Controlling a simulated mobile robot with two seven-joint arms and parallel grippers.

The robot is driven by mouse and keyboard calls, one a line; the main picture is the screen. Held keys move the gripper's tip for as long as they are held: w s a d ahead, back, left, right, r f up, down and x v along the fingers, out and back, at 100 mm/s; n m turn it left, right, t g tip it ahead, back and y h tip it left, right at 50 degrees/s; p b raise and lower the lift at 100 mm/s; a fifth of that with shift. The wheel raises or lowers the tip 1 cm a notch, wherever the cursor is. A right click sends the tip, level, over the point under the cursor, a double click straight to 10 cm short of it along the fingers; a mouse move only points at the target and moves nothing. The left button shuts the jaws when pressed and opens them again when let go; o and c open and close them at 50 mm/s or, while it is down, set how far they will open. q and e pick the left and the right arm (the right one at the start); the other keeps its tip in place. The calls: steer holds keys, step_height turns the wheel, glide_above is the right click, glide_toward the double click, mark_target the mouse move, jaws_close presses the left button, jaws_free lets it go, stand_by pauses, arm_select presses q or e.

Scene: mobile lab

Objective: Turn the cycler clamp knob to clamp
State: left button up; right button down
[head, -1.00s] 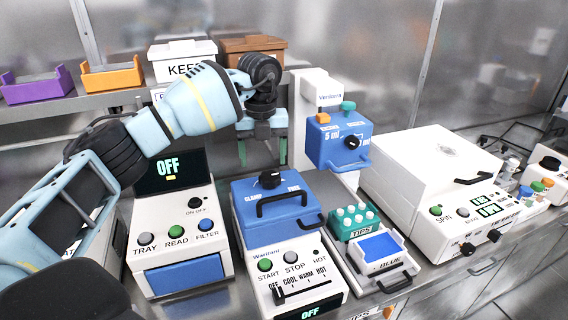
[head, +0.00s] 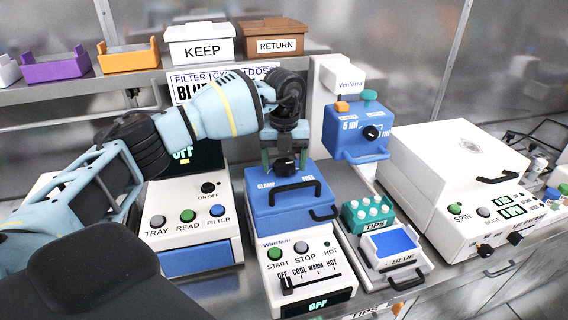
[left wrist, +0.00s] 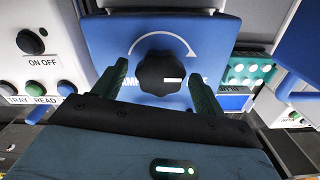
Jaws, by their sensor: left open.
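The cycler (head: 305,265) has a blue lid (head: 270,205) with a black clamp knob (head: 285,167) on top, between the words CLAMP on the left and FREE on the right. In the left wrist view the lobed knob (left wrist: 160,75) has a white mark pointing right, on the FREE side, under a white curved arrow. My left gripper (head: 286,158) is open, with its green fingers on either side of the knob. In the left wrist view, gaps show between the knob and the fingers of the left gripper (left wrist: 161,88). My right gripper is not in view.
A reader (head: 190,235) stands left of the cycler. A blue dispenser (head: 355,135) and a tips rack (head: 367,214) are to the right, with a white centrifuge (head: 455,170) beyond. A shelf with bins (head: 200,46) runs behind. The lid's black handle (head: 296,187) is just in front of the knob.

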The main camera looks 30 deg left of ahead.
arm_select(q)
steer(key=shift+f, duration=0.45)
steer(key=shift+c, duration=0.2)
steer(key=c, duration=0.9)
